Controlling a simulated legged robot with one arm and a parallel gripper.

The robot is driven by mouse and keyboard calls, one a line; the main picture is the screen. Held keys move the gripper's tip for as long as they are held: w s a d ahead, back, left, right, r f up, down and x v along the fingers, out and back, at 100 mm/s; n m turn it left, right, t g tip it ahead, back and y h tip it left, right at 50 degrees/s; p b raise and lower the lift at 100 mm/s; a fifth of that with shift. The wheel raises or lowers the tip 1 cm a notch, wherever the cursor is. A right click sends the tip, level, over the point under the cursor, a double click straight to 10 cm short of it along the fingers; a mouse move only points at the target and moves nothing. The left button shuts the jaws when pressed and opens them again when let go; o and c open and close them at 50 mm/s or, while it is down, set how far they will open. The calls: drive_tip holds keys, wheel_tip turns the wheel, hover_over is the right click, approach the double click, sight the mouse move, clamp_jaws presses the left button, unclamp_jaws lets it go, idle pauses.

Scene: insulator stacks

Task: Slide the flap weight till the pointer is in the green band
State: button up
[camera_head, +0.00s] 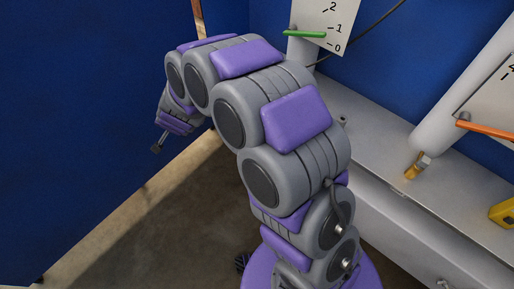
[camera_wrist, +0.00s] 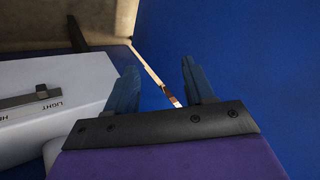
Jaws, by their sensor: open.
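In the wrist view, a white box (camera_wrist: 75,72) at the left carries a grey slide track lettered "LIGHT" and, partly cut off, "HE". A small dark slider knob (camera_wrist: 42,91) sits on the track; I take it for the flap weight. My gripper (camera_wrist: 158,66) is open and empty, its two blue-grey fingers apart, to the right of the box and clear of the knob. In the head view my gripper (camera_head: 157,148) hangs small at the left, before the blue wall.
In the head view, a green arm (camera_head: 305,34) stands by a scale marked 0 to 2, and an orange arm (camera_head: 485,129) by another scale. A grey ledge (camera_head: 385,147) runs along the right with a yellow object (camera_head: 503,212). Blue walls (camera_head: 80,120) stand close.

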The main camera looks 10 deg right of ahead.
drive_tip(key=w+d+f+m+t+h, duration=0.1)
drive_tip(key=d+f+m+h, duration=0.15)
drive_tip(key=f, duration=0.45)
drive_tip(key=w+d+f+m+h, duration=0.15)
drive_tip(key=f+h, duration=0.25)
drive_tip(key=f, duration=0.4)
drive_tip(key=s+d+f+m+h+b, duration=0.1)
drive_tip(key=s+d+f+h, duration=0.3)
drive_tip(key=d, duration=0.2)
drive_tip(key=s+d+f+h, duration=0.3)
drive_tip(key=s+d+h, duration=0.1)
drive_tip(key=d, duration=0.3)
drive_tip(key=b+x, duration=0.3)
drive_tip(key=x, duration=1.3)
drive_tip(key=shift+w+a+f, duration=0.2)
drive_tip(key=shift+w+a, duration=0.1)
clamp_jaws()
